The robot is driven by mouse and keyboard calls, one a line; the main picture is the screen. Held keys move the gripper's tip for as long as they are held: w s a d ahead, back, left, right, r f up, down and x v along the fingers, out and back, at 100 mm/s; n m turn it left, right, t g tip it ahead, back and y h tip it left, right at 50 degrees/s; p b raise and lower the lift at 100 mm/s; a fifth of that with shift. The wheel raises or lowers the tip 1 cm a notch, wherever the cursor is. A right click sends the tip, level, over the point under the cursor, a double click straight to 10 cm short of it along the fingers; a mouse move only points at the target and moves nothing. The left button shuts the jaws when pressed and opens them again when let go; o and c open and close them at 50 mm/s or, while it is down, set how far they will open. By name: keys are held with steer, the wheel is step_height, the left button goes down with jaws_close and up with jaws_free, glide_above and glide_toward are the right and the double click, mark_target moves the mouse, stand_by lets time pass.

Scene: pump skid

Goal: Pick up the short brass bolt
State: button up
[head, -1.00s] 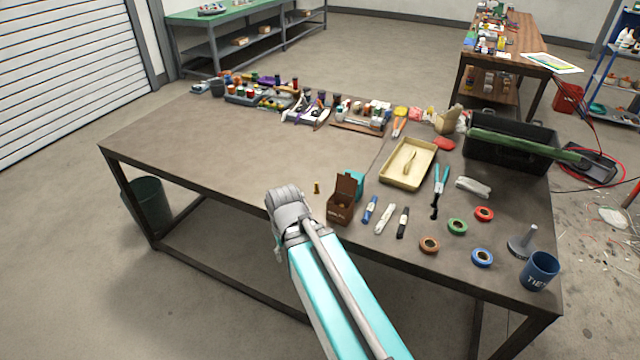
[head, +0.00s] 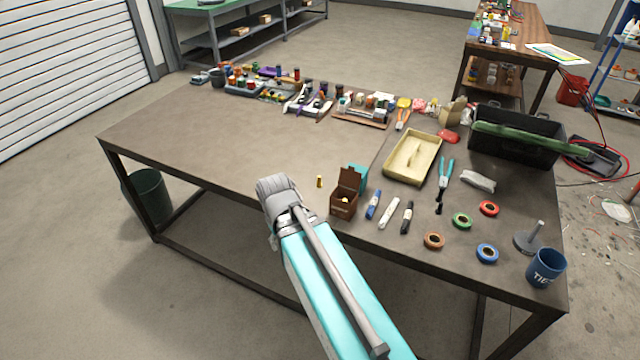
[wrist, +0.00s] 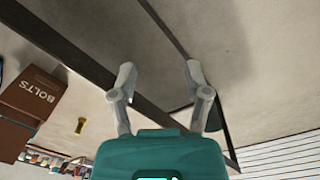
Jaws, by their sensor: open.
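The short brass bolt (head: 319,182) stands on the bench top, just left of the brown box, in the head view. It also shows in the wrist view (wrist: 81,126), left of my gripper and apart from it. My gripper (wrist: 158,72) is open and empty in the wrist view, its two fingers spread over the bench edge. In the head view my arm hides the fingers. The brown box (head: 344,208), with its lid raised, reads "BOLTS" in the wrist view (wrist: 36,92); brass-coloured contents show inside it.
Markers (head: 389,211) lie right of the box, with tape rolls (head: 462,221) farther right. A yellow tray (head: 431,155) and pliers (head: 446,172) lie behind them. A teal item (head: 358,178) stands behind the box. The bench top (head: 230,150) left of the bolt is clear.

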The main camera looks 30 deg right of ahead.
mark_target(318, 183)
steer(key=w+d+f+n+h+b, duration=0.1)
steer(key=w+d+n+h+b, duration=0.2)
steer(key=w, duration=0.3)
steer(key=w+d+f+n+h+b, duration=0.2)
steer(key=w+n+h+b, duration=0.1)
steer(key=w+n+b, duration=0.1)
steer(key=w+d+f+n+h+b, duration=0.1)
steer(key=w+d+n+h+b, duration=0.2)
steer(key=w+n, duration=0.3)
steer(key=shift+w+d+f+h+b, duration=0.2)
steer(key=shift+w+b, duration=0.1)
steer(key=shift+w, duration=0.45)
steer(key=shift+w+d+f+h+b, duration=0.1)
steer(key=shift+w+d+f+b, duration=0.15)
steer(key=shift+w, duration=0.5)
steer(key=w+n+h+b, duration=0.1)
steer(key=w+r+n+h+b, duration=0.1)
steer(key=w, duration=0.1)
steer(key=w+n+h, duration=0.1)
steer(key=w+n, duration=0.1)
steer(key=shift+w+d+r+b, duration=0.2)
steer(key=shift+d+b, duration=0.1)
steer(key=shift+b, duration=0.1)
steer(key=shift+w+r+n+h, duration=0.25)
steer(key=shift+r+n+h, duration=0.05)
steer(key=shift+n, duration=0.2)
steer(key=shift+d+f, duration=0.1)
steer(key=shift+d, duration=0.05)
